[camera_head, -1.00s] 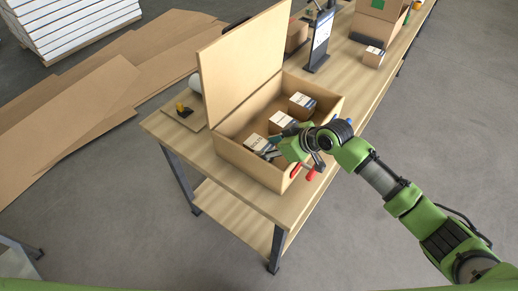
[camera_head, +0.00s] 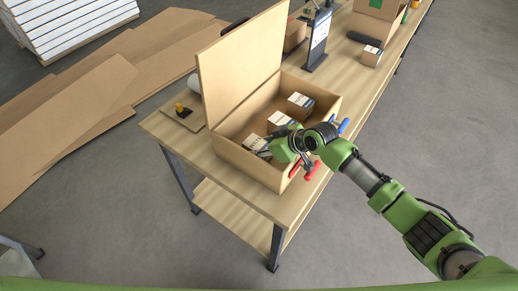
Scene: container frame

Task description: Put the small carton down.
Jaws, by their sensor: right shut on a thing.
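My right gripper (camera_head: 270,148) reaches into the open wooden box (camera_head: 238,162) from the right, at its near end. It is shut on a small carton (camera_head: 256,143), white on top with dark print, whose right side is partly hidden by the gripper. The carton is inside the box walls; I cannot tell whether it touches the box floor. Two more small cartons, a middle one (camera_head: 279,120) and a far one (camera_head: 300,104), sit behind it in the box. My left gripper is not in view.
The box stands on a wooden table (camera_head: 180,140) with its lid (camera_head: 240,65) raised on the left. Red-handled (camera_head: 312,170) and blue-handled (camera_head: 343,125) tools lie by the box's right side. A stand with a sign (camera_head: 318,42) and another carton (camera_head: 371,56) are farther back.

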